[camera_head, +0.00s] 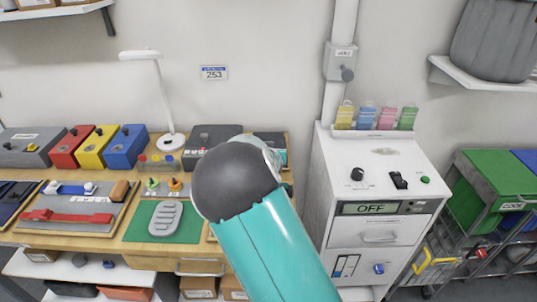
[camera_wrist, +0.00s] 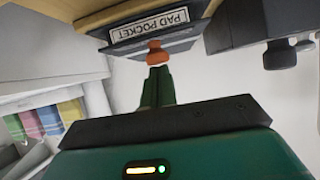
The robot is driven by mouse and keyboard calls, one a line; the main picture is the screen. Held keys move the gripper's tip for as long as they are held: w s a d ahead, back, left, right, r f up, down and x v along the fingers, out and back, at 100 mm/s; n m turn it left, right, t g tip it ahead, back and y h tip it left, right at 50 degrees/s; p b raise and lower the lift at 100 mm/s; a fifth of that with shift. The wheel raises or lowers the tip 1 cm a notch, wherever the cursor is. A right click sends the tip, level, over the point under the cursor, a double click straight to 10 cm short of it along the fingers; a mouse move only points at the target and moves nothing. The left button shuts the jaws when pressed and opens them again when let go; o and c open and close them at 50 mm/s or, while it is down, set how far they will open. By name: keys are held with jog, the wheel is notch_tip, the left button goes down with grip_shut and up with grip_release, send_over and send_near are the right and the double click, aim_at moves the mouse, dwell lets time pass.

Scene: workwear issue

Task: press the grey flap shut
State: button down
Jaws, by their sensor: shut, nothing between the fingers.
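In the wrist view a dark grey flap (camera_wrist: 187,41) with an orange knob (camera_wrist: 156,54) sits by a "PAD POCKET" label (camera_wrist: 150,26) on a wooden-edged unit. My gripper (camera_wrist: 158,70) is shut and empty, its dark green fingertips right at the knob. I cannot tell whether they touch it. The flap stands out at an angle in this view, but how far open it is is unclear. In the head view my arm covers this spot, and neither the flap nor my fingertips can be made out.
In the head view a wooden bench (camera_head: 130,262) carries red, yellow and blue boxes (camera_head: 91,148), a lamp (camera_head: 160,100) and a grey sole-shaped pad on a green mat (camera_head: 135,226). A white cabinet (camera_head: 330,190) reading "OFF" stands right of my arm, with a wire cart (camera_head: 440,270) beyond.

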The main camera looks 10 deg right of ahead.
jog(key=v, duration=1.3)
jog(key=shift+s+r, duration=0.15)
jog(key=shift+s, duration=0.2)
jog(key=s+r+n+g, duration=0.1)
jog(key=s+r+g, duration=0.1)
jog(key=s, duration=0.9)
jog(key=s+d+r+g+y, duration=0.1)
jog(key=s+r, duration=0.3)
jog(key=s, duration=0.6)
jog(key=s+d+r+n+g+y, duration=0.1)
jog(key=s+r+g, duration=0.2)
jog(key=s, duration=0.8)
jog(key=shift+s+d+r+n+g, duration=0.15)
jog(key=shift+s+r+n+g, duration=0.1)
jog(key=shift+s+n+g, duration=0.05)
